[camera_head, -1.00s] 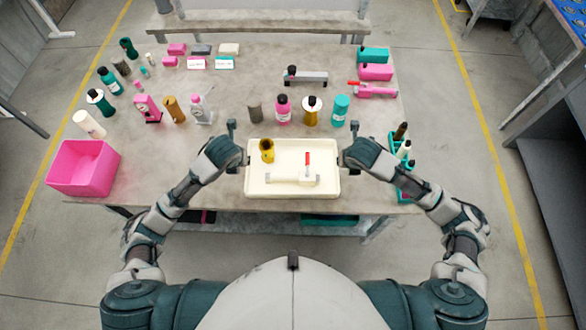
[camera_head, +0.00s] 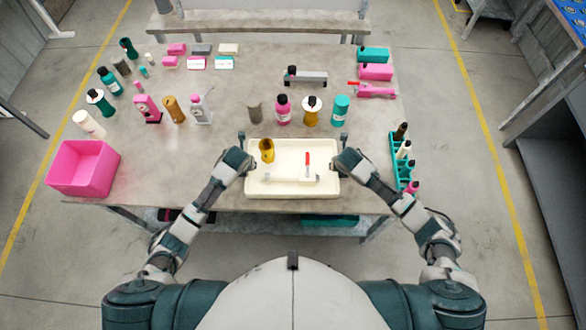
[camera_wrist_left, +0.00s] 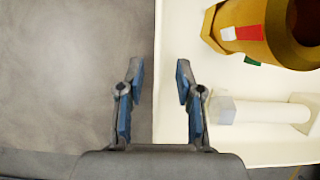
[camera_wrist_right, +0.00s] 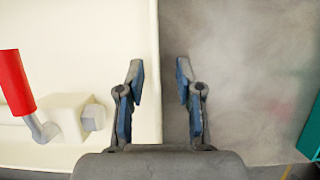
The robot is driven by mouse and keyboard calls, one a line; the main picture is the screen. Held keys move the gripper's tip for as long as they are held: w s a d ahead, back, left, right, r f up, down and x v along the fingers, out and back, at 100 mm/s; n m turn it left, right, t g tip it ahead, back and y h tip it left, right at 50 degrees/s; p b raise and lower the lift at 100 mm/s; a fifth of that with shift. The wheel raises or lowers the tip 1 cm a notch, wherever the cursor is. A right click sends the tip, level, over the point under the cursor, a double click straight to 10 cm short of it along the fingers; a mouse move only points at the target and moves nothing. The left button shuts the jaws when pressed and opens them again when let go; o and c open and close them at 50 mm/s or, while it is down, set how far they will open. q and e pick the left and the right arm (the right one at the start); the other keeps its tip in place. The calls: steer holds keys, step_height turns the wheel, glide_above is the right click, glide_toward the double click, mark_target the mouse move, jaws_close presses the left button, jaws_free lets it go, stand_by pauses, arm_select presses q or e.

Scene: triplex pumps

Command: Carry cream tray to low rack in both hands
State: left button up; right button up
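The cream tray (camera_head: 292,191) lies on the near edge of the grey table. It holds a gold cup-like part (camera_head: 266,150) and a white piece with a red handle (camera_head: 307,160). My left gripper (camera_head: 241,142) is at the tray's left side; in the left wrist view its open fingers (camera_wrist_left: 157,85) stand apart with the tray's edge line between them. My right gripper (camera_head: 344,142) is at the right side; in the right wrist view its fingers (camera_wrist_right: 160,85) are also open across the tray's edge. Finger contact with the rim cannot be told.
A pink bin (camera_head: 82,168) stands left on the table, and a green bottle holder (camera_head: 402,175) stands close right of my right gripper. Several bottles line the table behind the tray. A dark low shelf (camera_head: 555,215) is at far right; clear floor lies between.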

arm_select(q)
steer(key=shift+w+f, duration=0.1)
steer(key=shift+f, duration=0.15)
arm_select(e)
steer(key=shift+w+f, duration=0.1)
steer(key=shift+f, duration=0.15)
arm_select(q)
steer(key=shift+a, duration=0.1)
arm_select(e)
steer(key=shift+a, duration=0.1)
arm_select(q)
steer(key=shift+a, duration=0.1)
jaws_close()
arm_select(e)
steer(key=shift+a, duration=0.15)
jaws_close()
arm_select(q)
steer(key=shift+r, duration=0.2)
arm_select(e)
steer(key=shift+r, duration=0.25)
